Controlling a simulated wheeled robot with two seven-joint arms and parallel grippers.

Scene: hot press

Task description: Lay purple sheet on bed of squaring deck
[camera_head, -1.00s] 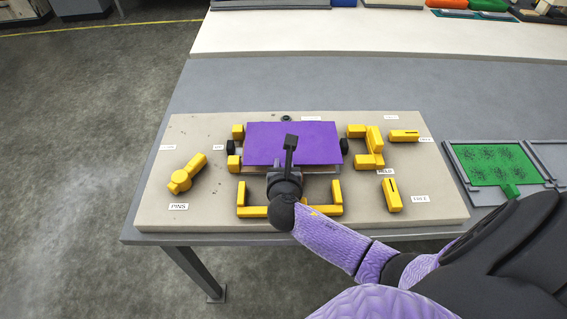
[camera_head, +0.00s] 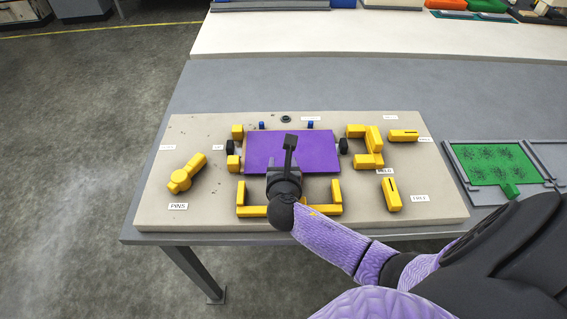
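The purple sheet (camera_head: 320,150) lies roughly level over the middle of the squaring deck (camera_head: 230,207), between its yellow blocks. It hides most of the bed under it, so I cannot tell whether it rests flat everywhere. Two small blue pins (camera_head: 262,125) (camera_head: 310,125) stand just behind its back edge. My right gripper (camera_head: 290,145) is above the sheet's front middle part. Seen from above, its fingertips are not clear, so whether it still grips the sheet is hidden. My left gripper is out of view.
A yellow U-shaped bracket (camera_head: 336,196) stands in front of the sheet, under my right wrist. Yellow blocks (camera_head: 375,140) flank it on the right. A yellow pin holder (camera_head: 181,181) is at left. The grey table behind is clear.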

